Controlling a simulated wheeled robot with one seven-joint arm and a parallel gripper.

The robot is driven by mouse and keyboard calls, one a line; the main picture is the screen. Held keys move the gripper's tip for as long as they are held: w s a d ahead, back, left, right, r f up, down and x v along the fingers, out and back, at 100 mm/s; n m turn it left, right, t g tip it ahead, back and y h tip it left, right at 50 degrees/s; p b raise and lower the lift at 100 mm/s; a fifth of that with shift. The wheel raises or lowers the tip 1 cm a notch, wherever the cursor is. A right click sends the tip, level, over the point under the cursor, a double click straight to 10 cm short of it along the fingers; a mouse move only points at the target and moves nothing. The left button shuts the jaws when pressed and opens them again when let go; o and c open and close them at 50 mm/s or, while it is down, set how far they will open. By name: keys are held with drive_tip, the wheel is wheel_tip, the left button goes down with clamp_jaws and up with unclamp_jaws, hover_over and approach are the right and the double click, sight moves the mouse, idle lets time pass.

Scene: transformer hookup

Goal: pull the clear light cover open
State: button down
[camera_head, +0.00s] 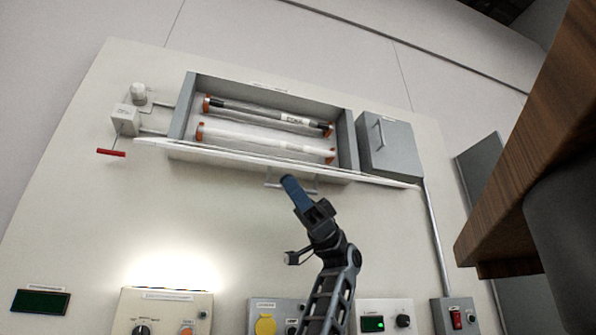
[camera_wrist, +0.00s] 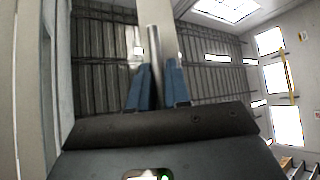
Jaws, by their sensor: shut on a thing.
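The clear light cover (camera_head: 225,157) shows in the head view as a thin pale panel, nearly edge-on, along the lower side of the grey light box (camera_head: 180,118). Its bar handle (camera_head: 309,191) hangs at the cover's outer edge. My gripper (camera_head: 289,183) has its blue fingers shut on this handle. In the wrist view, my gripper (camera_wrist: 158,75) has the metal handle bar (camera_wrist: 154,45) between its two blue fingers. Two tubes lie in the box: a darkened upper tube (camera_head: 265,114) and a white lower tube (camera_head: 260,141), both with orange ends.
A red-handled lever (camera_head: 111,152) is left of the box, and a grey closed box (camera_head: 393,147) is on its right. Several control panels, one with a yellow part (camera_head: 265,325), line the board's bottom. A wooden edge (camera_head: 530,150) fills the right side.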

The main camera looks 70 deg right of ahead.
drive_tip(key=shift+w+d+f, duration=0.7)
drive_tip(key=shift+d+f, duration=0.05)
drive_tip(key=shift+f, duration=0.25)
drive_tip(key=c, duration=1.2)
unclamp_jaws()
drive_tip(key=v, duration=0.8)
